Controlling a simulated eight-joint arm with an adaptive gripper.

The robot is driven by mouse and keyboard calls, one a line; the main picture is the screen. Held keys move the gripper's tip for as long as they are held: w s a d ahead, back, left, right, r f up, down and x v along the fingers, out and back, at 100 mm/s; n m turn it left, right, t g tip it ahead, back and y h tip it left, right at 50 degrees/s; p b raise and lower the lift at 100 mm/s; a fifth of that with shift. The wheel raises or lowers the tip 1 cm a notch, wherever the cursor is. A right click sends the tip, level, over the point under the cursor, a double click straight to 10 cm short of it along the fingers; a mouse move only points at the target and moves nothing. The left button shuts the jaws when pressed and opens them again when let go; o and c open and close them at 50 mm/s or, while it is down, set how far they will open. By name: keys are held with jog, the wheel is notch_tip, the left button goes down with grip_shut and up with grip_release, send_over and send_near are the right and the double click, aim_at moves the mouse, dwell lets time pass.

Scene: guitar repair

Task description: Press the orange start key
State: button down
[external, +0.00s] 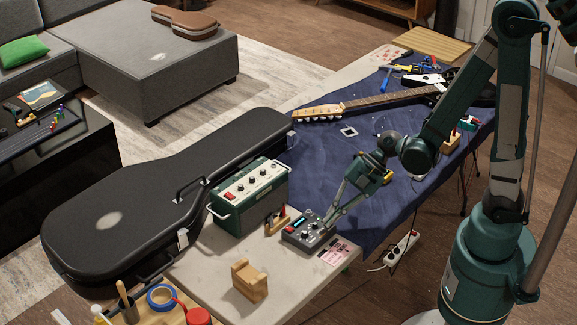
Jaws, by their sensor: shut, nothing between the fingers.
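A small dark control box (306,231) with knobs and a small lit spot on its top sits on the pale part of the table. It is likely what carries the start key, but I cannot make out an orange key. My gripper (329,221) is shut and empty. It reaches down and to the left, with its fingertips at the right end of the box's top. I cannot tell whether the tips touch it, and they may hide part of the panel.
A green amplifier (250,196) stands left of the box, beside a large black guitar case (150,207). A wooden block (249,281) is in front. A pink-and-white card (334,252) lies right of the box. A guitar (375,101) lies on the blue cloth (330,170) behind.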

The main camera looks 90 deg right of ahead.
jog(key=shift+r, duration=0.1)
dwell(0.3)
jog(key=shift+r+p, duration=0.45)
jog(key=shift+r, duration=0.05)
notch_tip(320, 180, up, 6)
jog(key=p, duration=0.4)
jog(key=shift+p, duration=0.35)
dwell(0.3)
dwell(1.3)
